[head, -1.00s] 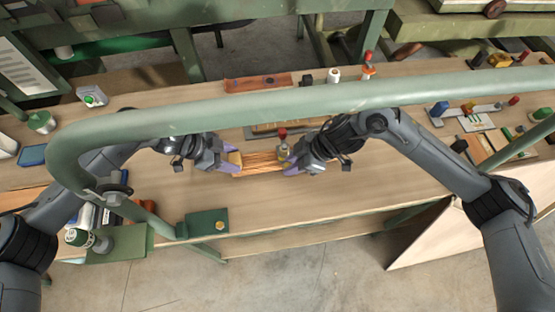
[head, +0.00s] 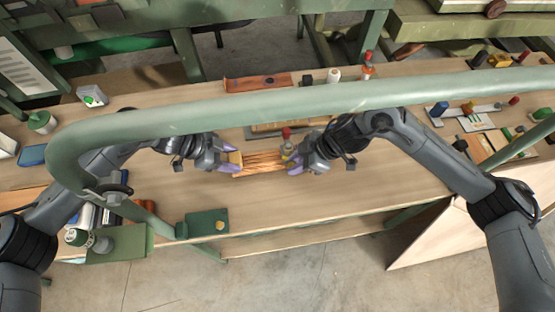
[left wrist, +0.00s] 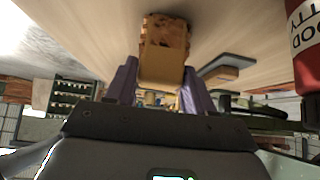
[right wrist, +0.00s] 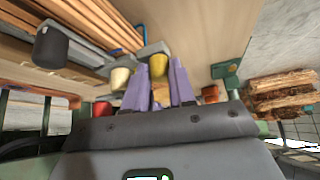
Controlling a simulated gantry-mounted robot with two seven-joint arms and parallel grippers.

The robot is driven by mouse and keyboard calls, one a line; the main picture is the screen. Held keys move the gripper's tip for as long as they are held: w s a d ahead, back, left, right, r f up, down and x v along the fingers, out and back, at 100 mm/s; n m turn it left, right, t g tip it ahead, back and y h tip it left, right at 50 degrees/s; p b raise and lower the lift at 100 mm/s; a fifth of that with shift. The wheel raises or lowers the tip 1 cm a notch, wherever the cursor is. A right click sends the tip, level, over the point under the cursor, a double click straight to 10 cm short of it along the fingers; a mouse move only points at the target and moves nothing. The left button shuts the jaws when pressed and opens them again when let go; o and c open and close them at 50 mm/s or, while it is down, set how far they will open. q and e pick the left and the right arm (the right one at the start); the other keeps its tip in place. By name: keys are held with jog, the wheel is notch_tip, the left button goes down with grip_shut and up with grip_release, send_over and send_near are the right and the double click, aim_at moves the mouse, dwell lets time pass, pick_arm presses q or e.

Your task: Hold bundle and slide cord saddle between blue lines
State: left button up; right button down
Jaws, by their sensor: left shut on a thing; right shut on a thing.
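A bundle of thin orange-brown wooden strips (head: 262,163) lies across the bench between my grippers. My left gripper (head: 235,160) is shut on its left end, a yellowish block (left wrist: 162,60) in the left wrist view. The cord saddle, with a red knob (head: 286,132) and a brassy body (head: 286,149), sits at the bundle's right end. My right gripper (head: 290,161) is shut on the saddle; a yellow part shows between its purple fingers in the right wrist view (right wrist: 160,90). The blue lines cannot be made out in the head view.
A pale green tube (head: 230,113) crosses above the bench, in front of both arms. A wooden tray (head: 258,82) and a white spool (head: 334,75) stand behind. A green box (head: 203,223) is at the front edge. The bench right of the bundle (head: 395,183) is clear.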

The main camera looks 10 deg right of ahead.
jog(key=shift+d, duration=0.3)
jog(key=c, duration=0.9)
grip_release()
jog(key=shift+o, duration=0.2)
jog(key=v, duration=1.2)
